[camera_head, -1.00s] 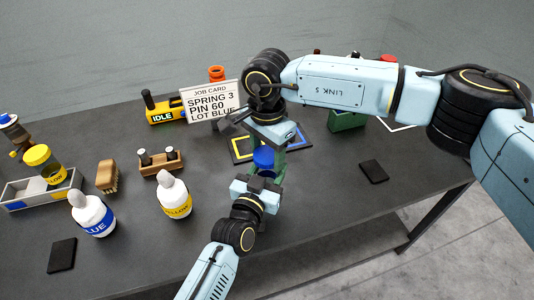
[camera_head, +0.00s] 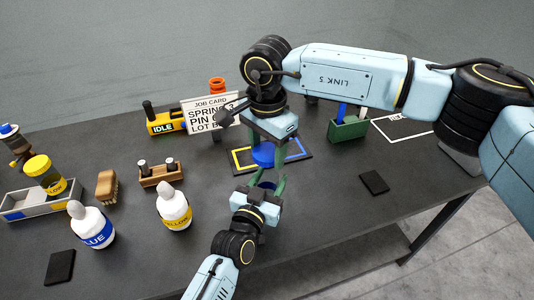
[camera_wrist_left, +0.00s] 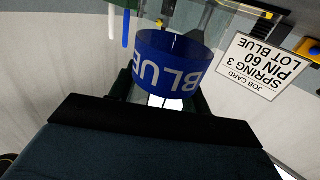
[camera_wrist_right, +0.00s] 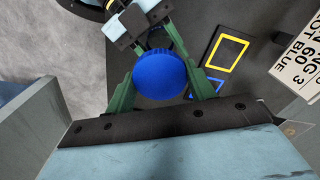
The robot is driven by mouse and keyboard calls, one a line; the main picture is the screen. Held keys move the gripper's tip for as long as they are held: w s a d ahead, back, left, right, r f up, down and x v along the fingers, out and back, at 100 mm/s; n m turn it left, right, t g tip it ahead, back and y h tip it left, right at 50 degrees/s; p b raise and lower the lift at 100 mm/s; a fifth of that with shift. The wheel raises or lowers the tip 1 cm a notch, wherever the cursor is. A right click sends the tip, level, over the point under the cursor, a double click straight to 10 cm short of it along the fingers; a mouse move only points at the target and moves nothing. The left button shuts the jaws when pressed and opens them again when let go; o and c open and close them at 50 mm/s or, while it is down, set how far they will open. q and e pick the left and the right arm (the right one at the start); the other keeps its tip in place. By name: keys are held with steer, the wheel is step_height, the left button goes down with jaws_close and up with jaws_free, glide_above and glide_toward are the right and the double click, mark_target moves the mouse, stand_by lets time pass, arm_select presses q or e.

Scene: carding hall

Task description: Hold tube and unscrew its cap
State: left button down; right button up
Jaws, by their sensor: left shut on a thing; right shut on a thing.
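The tube is clear with a blue band reading BLUE (camera_wrist_left: 168,65); it stands between my left gripper's fingers in the left wrist view. My left gripper (camera_head: 268,178) is shut on the tube, reaching in from the bottom of the head view. The round blue cap (camera_wrist_right: 160,73) shows from above in the right wrist view, between the green fingers of my right gripper (camera_wrist_right: 162,88). My right gripper is shut on the cap, above the left one.
A mat with yellow and blue squares (camera_head: 242,163) lies behind the grippers. A job card (camera_head: 207,113) stands near the yellow IDLE device (camera_head: 165,124). A green holder (camera_head: 347,131) is to the right. Blue (camera_head: 93,226) and yellow (camera_head: 173,207) bottles stand left.

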arm_select(q)
steer(key=c, duration=0.6)
jaws_free()
steer(key=shift+s, duration=0.1)
